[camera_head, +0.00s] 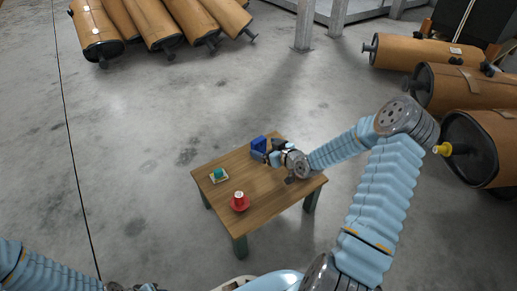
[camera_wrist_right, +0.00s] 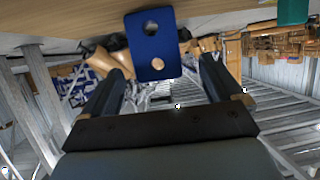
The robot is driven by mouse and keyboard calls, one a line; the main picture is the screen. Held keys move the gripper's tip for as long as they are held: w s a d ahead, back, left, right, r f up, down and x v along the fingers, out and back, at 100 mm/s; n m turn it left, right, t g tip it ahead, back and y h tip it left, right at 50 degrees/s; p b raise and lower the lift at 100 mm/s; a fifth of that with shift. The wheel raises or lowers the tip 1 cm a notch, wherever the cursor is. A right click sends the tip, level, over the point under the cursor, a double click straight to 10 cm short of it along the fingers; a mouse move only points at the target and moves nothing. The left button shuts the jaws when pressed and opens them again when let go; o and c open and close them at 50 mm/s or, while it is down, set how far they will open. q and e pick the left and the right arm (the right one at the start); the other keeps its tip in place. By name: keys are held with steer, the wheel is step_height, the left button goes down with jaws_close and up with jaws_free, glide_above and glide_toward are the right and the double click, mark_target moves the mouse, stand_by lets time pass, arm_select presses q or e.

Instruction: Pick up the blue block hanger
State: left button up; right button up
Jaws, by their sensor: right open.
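The blue block hanger (camera_head: 258,145) stands at the back edge of the small wooden table in the head view. In the right wrist view the blue block hanger (camera_wrist_right: 152,58) is a flat blue piece with two holes. My right gripper (camera_head: 270,153) is just to the right of it, over the table's back part. In the right wrist view my right gripper (camera_wrist_right: 165,65) is open, with the hanger between the fingertips and a visible gap to each finger. The hanger's lower part is partly hidden by the gripper in the head view. My left gripper is out of view; only the left arm shows.
On the wooden table (camera_head: 225,187) a green piece on a pale base (camera_head: 218,175) lies at left. A red piece with a white top (camera_head: 239,201) stands near the front. Brown mufflers (camera_head: 153,22) lie at the back left, others (camera_head: 471,90) at right. Grey floor surrounds the table.

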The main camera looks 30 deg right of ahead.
mark_target(259, 141)
steer(key=b+x, duration=0.1)
steer(key=x, duration=0.4)
steer(key=shift+w+d+r, duration=0.15)
steer(key=shift+w+r, duration=0.05)
steer(key=c, duration=1.1)
